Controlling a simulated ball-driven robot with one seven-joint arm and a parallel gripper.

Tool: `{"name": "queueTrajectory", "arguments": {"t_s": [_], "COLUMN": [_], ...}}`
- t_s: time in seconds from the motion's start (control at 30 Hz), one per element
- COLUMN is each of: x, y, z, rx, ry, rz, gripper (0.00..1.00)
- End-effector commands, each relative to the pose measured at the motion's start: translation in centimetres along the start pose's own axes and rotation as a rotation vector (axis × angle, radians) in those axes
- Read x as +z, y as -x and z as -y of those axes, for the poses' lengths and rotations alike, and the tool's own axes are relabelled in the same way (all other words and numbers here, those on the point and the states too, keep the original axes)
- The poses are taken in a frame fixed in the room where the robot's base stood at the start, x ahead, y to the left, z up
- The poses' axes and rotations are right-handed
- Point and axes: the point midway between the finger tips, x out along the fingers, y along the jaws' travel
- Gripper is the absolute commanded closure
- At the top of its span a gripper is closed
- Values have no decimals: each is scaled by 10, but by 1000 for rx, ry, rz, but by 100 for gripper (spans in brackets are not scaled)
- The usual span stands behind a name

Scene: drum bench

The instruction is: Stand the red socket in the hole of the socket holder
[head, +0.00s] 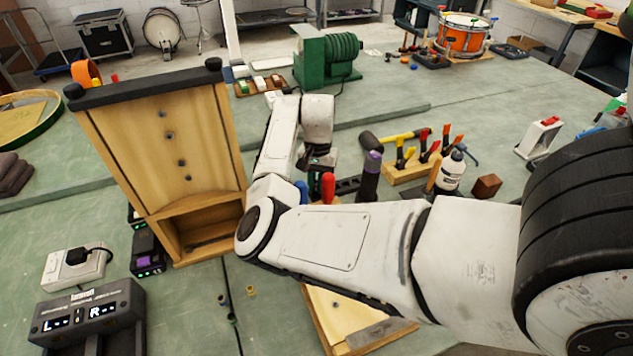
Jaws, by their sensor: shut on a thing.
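My gripper (318,163) is in the middle of the head view, pointing down above the bench, partly behind my own forearm. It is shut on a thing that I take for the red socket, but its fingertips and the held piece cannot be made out. An upright red handle (328,187) and a blue one (302,190) stand just below and in front of it. A low dark bar (347,185) right of the gripper may be the socket holder; its hole is not visible. Several small loose sockets or caps (251,291) lie on the bench at lower left.
A wooden cabinet (163,135) stands close left of my arm. A dark, purple-topped tool (370,175) stands right of the gripper, before a wooden rack (412,168), a white bottle (452,172) and a brown block (486,186). A green motor (325,60) stands behind.

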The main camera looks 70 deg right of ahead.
Motion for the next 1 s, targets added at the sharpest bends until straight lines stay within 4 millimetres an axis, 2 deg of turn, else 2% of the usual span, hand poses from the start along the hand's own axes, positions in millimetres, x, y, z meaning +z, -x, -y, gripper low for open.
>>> {"name": "queueTrajectory", "arguments": {"t_s": [0.17, 0.2, 0.47, 0.77, 1.0], "x": [-1, -1, -1, -1, 0], "y": [-9, -7, -8, -8, 4], "z": [0, 0, 0, 0, 0], "rx": [1, 0, 0, 0, -1], "ry": [1, 1, 0, -1, -1], "rz": [0, -1, 0, 0, 0], "gripper": [100, 82, 57, 56, 56]}}
